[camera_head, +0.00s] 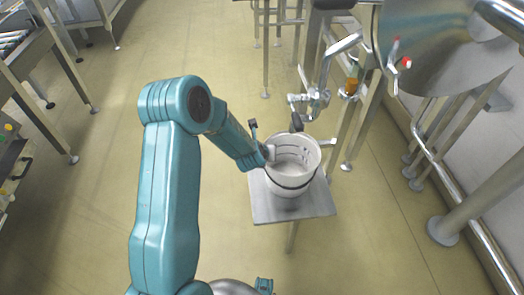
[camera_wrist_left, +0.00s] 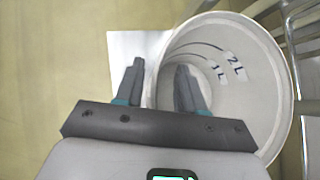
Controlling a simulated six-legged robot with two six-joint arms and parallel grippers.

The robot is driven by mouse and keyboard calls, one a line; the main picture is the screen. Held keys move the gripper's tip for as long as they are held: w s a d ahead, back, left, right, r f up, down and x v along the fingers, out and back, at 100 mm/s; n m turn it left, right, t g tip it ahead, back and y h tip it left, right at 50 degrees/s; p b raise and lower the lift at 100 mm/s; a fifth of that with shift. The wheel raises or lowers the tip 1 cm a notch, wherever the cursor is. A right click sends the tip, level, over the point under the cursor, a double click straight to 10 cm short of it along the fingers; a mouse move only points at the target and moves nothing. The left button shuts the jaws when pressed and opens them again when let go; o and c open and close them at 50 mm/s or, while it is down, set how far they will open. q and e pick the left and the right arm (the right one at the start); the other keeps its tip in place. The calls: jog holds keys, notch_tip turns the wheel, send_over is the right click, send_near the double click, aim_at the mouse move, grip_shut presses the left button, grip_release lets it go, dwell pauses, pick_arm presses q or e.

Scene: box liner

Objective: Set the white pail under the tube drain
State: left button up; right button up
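The white pail (camera_head: 291,186) stands upright on a small steel stand, with a dark band around it. Volume marks such as 1 L and 2 L show on its inner wall in the left wrist view (camera_wrist_left: 262,88). The tube drain (camera_head: 310,100) is a metal pipe fitting with a black end, which appears just above the pail's far rim; the exact height gap is unclear. My left gripper (camera_wrist_left: 160,82) is at the pail's left rim, one finger outside the wall and one inside. A gap shows between the fingers. My right gripper is not in view.
The small steel stand (camera_head: 317,201) has a bare front edge. A large steel vessel (camera_head: 440,50) with red-handled valves and pipe rails is at the right. Conveyor frames (camera_head: 38,75) stand at the left. The floor between is clear.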

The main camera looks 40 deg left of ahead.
pick_arm(q)
jog(key=p+v, duration=0.1)
jog(key=v, duration=1)
jog(key=shift+s+d+r, duration=0.1)
jog(key=shift+s, duration=0.15)
